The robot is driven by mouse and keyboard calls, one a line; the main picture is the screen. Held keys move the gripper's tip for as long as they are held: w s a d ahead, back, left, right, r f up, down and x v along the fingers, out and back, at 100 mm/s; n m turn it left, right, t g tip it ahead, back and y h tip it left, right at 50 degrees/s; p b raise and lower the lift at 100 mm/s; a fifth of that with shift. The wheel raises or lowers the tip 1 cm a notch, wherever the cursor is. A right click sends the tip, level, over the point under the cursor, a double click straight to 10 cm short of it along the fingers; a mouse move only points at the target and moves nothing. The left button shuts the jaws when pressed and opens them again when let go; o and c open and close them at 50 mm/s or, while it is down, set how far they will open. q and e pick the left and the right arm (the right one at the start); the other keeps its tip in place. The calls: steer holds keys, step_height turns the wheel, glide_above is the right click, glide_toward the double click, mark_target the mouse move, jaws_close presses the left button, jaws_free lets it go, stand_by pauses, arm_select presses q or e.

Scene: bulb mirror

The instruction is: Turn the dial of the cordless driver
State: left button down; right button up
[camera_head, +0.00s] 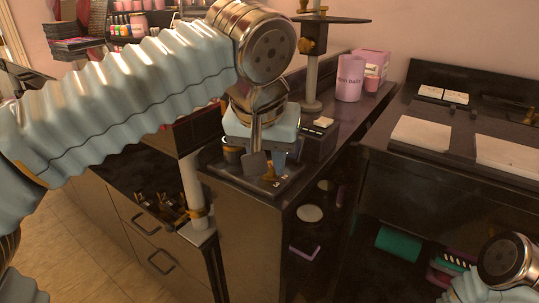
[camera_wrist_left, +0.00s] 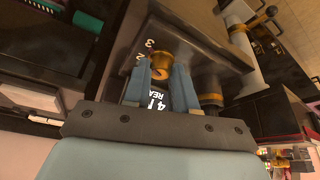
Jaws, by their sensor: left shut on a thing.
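The dial (camera_wrist_left: 161,66) is a small gold knob on a dark plate (camera_wrist_left: 205,43) marked with pale numbers. In the left wrist view it sits between the two blue fingertips of my left gripper (camera_wrist_left: 159,75), which is shut on it. In the head view my left gripper (camera_head: 264,165) points down over the same dark plate (camera_head: 238,181) on the counter corner, and gold parts show by its fingers. The rest of the cordless driver is hard to make out behind the fingers. My right arm shows at the lower right; its gripper is out of view.
A pink cup (camera_head: 350,79) and a pink box (camera_head: 372,66) stand farther back on the counter. A metal stand (camera_head: 312,75) rises behind my gripper. A gold-collared post (camera_head: 193,186) stands left of the counter. Open shelves lie below right.

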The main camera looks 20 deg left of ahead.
arm_select(q)
steer(key=shift+m, duration=0.6)
steer(key=c, duration=0.9)
jaws_free()
steer(key=shift+r, duration=0.1)
steer(key=p+v, duration=0.1)
steer(key=v, duration=0.3)
steer(key=p+v, duration=0.1)
steer(key=v, duration=0.4)
steer(key=p+v, duration=0.1)
steer(key=v, duration=0.3)
steer(key=shift+s+a+r+p, duration=0.1)
steer(key=shift+a+r+p, duration=0.2)
steer(key=shift+p, duration=0.05)
